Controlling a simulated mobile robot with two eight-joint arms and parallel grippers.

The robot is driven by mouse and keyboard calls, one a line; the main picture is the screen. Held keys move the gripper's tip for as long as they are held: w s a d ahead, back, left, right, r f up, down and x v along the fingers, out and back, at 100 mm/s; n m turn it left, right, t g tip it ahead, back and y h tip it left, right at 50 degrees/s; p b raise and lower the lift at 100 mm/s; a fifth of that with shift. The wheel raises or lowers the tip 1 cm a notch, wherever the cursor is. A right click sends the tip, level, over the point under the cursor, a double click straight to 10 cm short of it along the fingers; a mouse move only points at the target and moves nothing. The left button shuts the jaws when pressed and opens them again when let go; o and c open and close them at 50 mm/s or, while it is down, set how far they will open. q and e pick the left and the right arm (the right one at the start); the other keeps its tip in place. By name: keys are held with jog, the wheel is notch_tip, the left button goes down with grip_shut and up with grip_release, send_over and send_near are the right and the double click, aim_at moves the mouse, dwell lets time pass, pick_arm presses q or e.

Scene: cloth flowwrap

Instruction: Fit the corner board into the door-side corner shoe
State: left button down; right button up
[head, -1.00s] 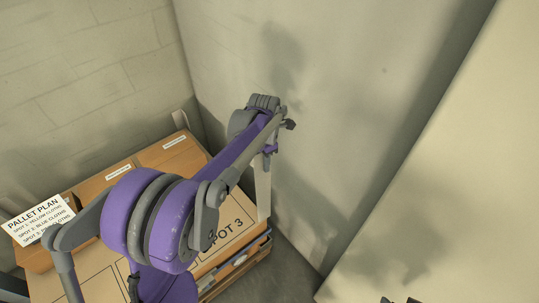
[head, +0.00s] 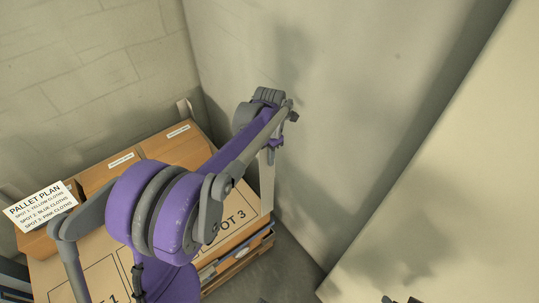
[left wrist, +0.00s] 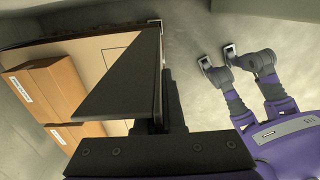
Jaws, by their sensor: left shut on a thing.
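My left gripper (head: 268,148) is shut on the pale corner board (head: 267,182), a tall narrow strip hanging below it at the near right corner of the pallet load. In the left wrist view the board (left wrist: 120,82) looks dark and reaches away from the jaws toward the pallet edge. A small grey piece (left wrist: 154,21) near its far end may be the corner shoe, but it is unclear. My right gripper (left wrist: 217,57) is open and empty, away from the pallet.
The pallet (head: 245,252) carries a tan top marked with spots and several cardboard boxes (head: 175,145). A pallet plan sign (head: 42,208) stands at left. Walls (head: 300,60) close in behind and right; a pale panel (head: 440,170) fills the right. Grey floor (head: 292,270) lies between.

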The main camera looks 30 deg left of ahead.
pick_arm(q)
jog(key=b, duration=0.8)
send_near(269, 196)
jog(key=shift+w+f+b, duration=0.15)
jog(key=shift+f+b, duration=1.5)
jog(key=shift+f, duration=0.95)
jog(key=shift+w+f+b, duration=0.1)
jog(key=shift+f+b, duration=1.5)
jog(key=shift+f, duration=1)
pick_arm(e)
notch_tip(269, 196, down, 17)
jog(key=shift+w+g, duration=0.3)
jog(key=shift+w, duration=0.05)
pick_arm(q)
jog(key=shift+f, duration=0.1)
pick_arm(e)
jog(key=shift+f, duration=0.2)
